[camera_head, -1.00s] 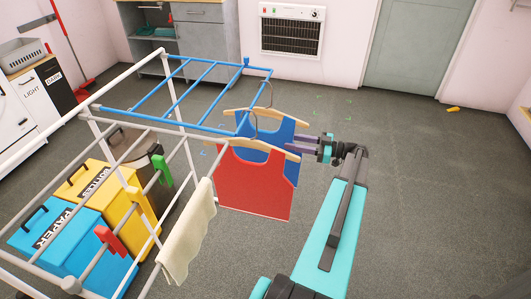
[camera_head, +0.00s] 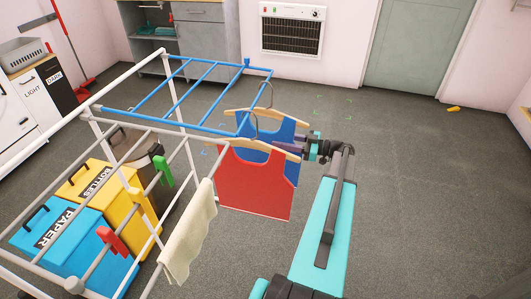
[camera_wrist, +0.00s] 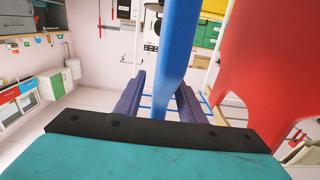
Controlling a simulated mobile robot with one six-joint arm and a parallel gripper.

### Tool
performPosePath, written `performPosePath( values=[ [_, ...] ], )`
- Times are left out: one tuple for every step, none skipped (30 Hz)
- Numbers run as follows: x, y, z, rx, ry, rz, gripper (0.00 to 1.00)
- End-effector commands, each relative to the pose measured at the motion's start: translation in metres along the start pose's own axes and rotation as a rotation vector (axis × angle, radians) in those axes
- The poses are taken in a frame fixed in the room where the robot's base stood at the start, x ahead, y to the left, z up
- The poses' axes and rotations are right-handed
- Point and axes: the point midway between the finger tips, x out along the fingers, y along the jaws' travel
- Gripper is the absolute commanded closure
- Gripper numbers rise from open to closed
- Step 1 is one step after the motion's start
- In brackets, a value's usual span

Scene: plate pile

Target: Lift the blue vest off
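The blue vest (camera_head: 279,128) hangs on a wooden hanger (camera_head: 262,113) from the end of the blue rack section, partly hidden behind the red vest. In the wrist view the blue vest (camera_wrist: 172,50) is seen edge-on, a blue strip running between my two purple fingers. My gripper (camera_wrist: 158,95) is open, with one finger on each side of the vest and a gap at the left finger. In the head view my gripper (camera_head: 287,147) reaches in from the right and its fingertips are mostly hidden by the vests. The red vest (camera_head: 256,182) hangs in front, close beside.
The drying rack (camera_head: 130,130) fills the left, with a cream cloth (camera_head: 188,232) and coloured pegs on it. Yellow (camera_head: 108,195) and blue (camera_head: 60,240) bins stand under it. The red vest (camera_wrist: 270,60) is right of my fingers.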

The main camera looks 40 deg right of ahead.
Motion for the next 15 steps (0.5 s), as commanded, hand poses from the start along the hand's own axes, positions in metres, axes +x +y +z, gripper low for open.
performPosePath(
  values=[
    [-0.0002,0.0001,0.0,0.0,0.0,0.0,0.64],
    [-0.0002,0.0001,-0.0001,0.0,0.0,0.0,0.64],
    [-0.0003,0.0001,-0.0001,0.0,0.0,0.0,0.64],
    [-0.0003,0.0001,-0.0001,0.0,0.0,0.0,0.69],
    [-0.0004,0.0001,-0.0001,0.0,0.0,0.0,0.74],
    [-0.0004,0.0001,-0.0001,0.0,0.0,0.0,0.81],
    [-0.0004,0.0002,-0.0001,0.0,0.0,0.0,0.86],
    [-0.0005,0.0002,-0.0001,0.0,0.0,0.001,0.91],
    [-0.0005,0.0002,-0.0001,0.0,0.0,0.001,0.98],
    [-0.0005,0.0002,-0.0001,0.0,0.0,0.001,1.0],
    [-0.0006,0.0002,-0.0001,0.0,0.0,0.001,1.0],
    [-0.0006,0.0002,-0.0001,0.0,0.0,0.001,1.0],
    [-0.0006,0.0002,-0.0001,0.0,0.0,0.001,1.0],
    [-0.0007,0.0002,-0.0001,0.0,0.0,0.001,1.0],
    [-0.0007,0.0003,-0.0007,0.0,0.001,0.001,1.0]
  ],
)
